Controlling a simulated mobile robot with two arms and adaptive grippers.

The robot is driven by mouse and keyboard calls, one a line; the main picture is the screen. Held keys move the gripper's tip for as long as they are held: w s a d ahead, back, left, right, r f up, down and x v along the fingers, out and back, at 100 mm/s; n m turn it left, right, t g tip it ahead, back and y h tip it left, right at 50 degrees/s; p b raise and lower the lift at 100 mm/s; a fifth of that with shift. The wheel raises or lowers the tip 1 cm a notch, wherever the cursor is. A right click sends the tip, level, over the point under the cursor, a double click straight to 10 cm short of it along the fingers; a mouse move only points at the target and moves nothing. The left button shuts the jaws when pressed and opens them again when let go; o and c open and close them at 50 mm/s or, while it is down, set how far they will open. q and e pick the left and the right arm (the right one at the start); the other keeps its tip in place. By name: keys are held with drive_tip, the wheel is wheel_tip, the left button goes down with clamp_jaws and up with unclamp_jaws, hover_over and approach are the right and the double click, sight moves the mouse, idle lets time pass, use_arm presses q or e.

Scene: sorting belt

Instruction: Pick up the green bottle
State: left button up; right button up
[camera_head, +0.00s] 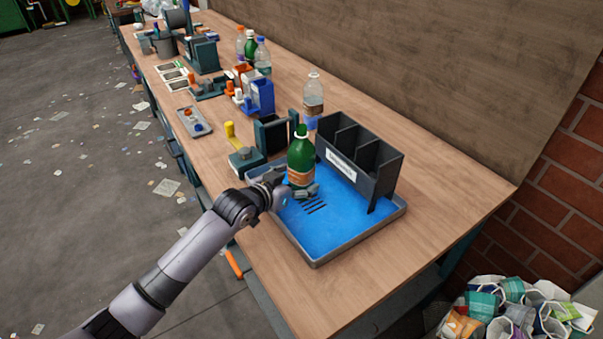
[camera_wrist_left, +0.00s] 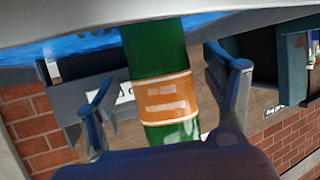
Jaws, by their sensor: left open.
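The green bottle (camera_head: 301,158) with an orange label stands upright on the blue tray (camera_head: 330,226) in front of a dark divided holder. My left gripper (camera_head: 292,191) is at the bottle's lower part in the head view. In the left wrist view the green bottle (camera_wrist_left: 160,75) lies between the two fingers of my left gripper (camera_wrist_left: 165,100). The fingers are open, with a visible gap on each side of the bottle. My right gripper is not in view.
The dark divided holder (camera_head: 362,158) stands right behind the bottle on the tray. Clear bottles (camera_head: 313,97), small tools and boxes stand farther along the wooden bench. A pile of waste (camera_head: 515,308) lies at the lower right. The bench right of the tray is clear.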

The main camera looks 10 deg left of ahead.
use_arm(q)
drive_tip(key=shift+x, duration=1.5)
drive_tip(key=shift+f, duration=0.1)
drive_tip(key=shift+c, duration=0.5)
drive_tip(key=shift+s, duration=0.1)
drive_tip(key=c, duration=1)
